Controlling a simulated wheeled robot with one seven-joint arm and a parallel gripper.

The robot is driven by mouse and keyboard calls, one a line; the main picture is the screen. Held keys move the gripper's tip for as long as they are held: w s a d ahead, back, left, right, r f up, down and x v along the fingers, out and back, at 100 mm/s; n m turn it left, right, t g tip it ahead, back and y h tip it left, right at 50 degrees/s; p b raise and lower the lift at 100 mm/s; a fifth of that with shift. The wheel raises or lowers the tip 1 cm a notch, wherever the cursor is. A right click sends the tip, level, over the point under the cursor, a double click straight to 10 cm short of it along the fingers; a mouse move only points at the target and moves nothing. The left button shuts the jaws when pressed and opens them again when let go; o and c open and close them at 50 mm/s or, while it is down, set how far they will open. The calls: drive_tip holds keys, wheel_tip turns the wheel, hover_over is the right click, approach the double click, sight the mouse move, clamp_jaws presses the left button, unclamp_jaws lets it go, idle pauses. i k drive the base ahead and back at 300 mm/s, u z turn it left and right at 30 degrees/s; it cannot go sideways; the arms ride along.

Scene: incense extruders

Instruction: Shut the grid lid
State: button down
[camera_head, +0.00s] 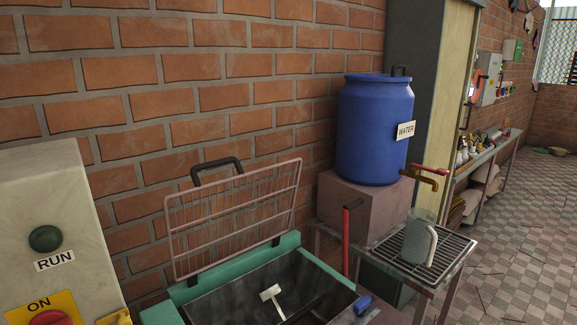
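The grid lid (236,215) is a pale pinkish wire grid in a frame. It stands raised, leaning back near the brick wall, with a dark handle (217,168) on its top edge. Its lower edge meets the back rim of the teal-edged hopper (290,243). The hopper's mouth is open, and its grey metal inside shows. A white T-shaped piece (271,293) and a dark bar show inside it. My gripper is not in view.
A control box (60,220) marked RUN and ON stands at the left. A red lever (346,240) stands right of the hopper. A blue water barrel (374,130) with a tap sits on a block. A black rack (455,250) holds a whitish vessel (418,243).

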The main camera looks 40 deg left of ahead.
sight(192, 276)
drive_tip(key=u, duration=0.45)
drive_tip(key=i, duration=0.85)
drive_tip(key=u, duration=0.85)
